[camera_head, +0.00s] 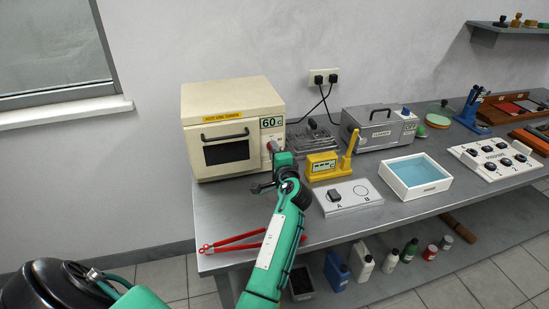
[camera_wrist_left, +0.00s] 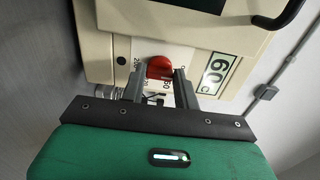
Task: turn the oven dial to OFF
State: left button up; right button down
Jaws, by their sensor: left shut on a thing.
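The cream oven (camera_head: 207,108) stands at the left end of the bench, with a dark door window, a black handle and a "60 C" label. Its red dial (camera_wrist_left: 160,67) is on the front panel, with printed marks around it that are only partly readable. I cannot tell which mark it points at. My left gripper (camera_wrist_left: 158,80) is shut on the dial, one finger on each side. In the head view the left gripper (camera_head: 272,155) is at the oven's right front, and it mostly hides the dial. My right gripper is not in view.
Red tongs (camera_head: 232,243) lie near the bench's front edge. A yellow gauge (camera_head: 321,166) and a grey plate marked A and B (camera_head: 345,197) are close right of my left arm.

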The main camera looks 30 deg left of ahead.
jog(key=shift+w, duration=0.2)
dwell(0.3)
pick_arm(q)
jog(key=o, duration=0.7)
